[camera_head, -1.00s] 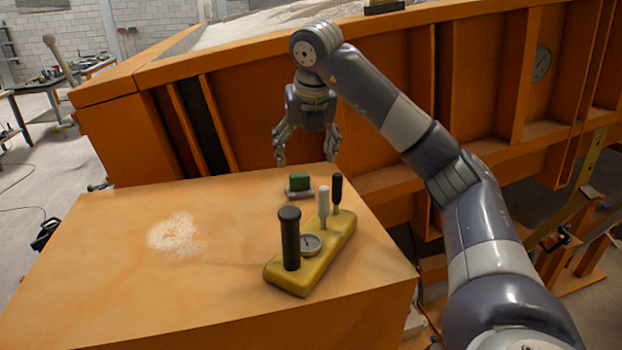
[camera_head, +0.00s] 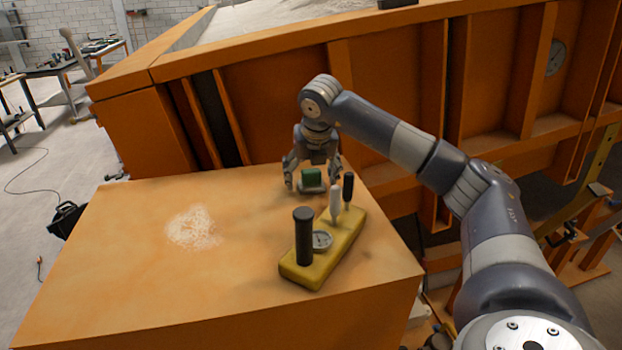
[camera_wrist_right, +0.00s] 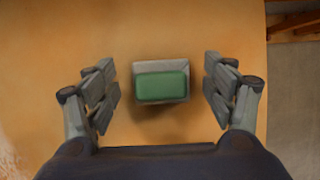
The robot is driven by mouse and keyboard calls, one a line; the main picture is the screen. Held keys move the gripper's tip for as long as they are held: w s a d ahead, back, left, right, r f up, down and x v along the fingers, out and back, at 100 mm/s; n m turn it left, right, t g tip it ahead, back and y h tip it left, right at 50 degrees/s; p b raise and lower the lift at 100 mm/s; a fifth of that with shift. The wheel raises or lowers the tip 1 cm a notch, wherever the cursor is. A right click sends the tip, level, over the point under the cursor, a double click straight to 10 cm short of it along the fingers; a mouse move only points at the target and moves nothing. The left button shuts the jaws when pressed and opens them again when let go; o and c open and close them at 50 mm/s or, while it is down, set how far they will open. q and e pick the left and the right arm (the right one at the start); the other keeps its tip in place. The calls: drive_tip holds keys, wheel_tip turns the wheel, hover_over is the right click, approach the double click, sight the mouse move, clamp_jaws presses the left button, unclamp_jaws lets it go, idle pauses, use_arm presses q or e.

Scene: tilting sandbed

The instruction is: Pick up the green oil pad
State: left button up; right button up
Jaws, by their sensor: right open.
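The green oil pad (camera_head: 311,177) sits on a small grey holder (camera_head: 312,188) near the far edge of the orange box top. My right gripper (camera_head: 312,183) is open and low over it, with one finger on either side. In the right wrist view the green pad (camera_wrist_right: 162,87) lies on its grey holder (camera_wrist_right: 174,109) between the spread fingers (camera_wrist_right: 160,92), with a gap on both sides. The pad is not gripped. My left gripper is not in view.
A yellow control block (camera_head: 336,249) with a black handle (camera_head: 303,236), a white lever (camera_head: 335,204), a black lever (camera_head: 347,187) and a round gauge (camera_head: 321,240) stands just in front. Pale sand (camera_head: 194,227) lies on the box top. The orange sandbed wall (camera_head: 285,110) rises behind.

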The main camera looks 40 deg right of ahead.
sight(311, 170)
drive_tip(key=shift+s, duration=0.1)
drive_tip(key=c, duration=1)
drive_tip(key=shift+c, duration=0.7)
wheel_tip(311, 170, up, 8)
drive_tip(key=b, duration=0.2)
drive_tip(key=shift+r+b, duration=0.2)
drive_tip(key=shift+b, duration=0.2)
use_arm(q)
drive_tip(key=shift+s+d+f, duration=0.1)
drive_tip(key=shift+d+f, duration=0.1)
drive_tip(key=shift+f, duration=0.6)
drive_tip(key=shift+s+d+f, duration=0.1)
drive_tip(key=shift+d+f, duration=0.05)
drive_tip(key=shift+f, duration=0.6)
use_arm(e)
drive_tip(key=shift+r, duration=0.85)
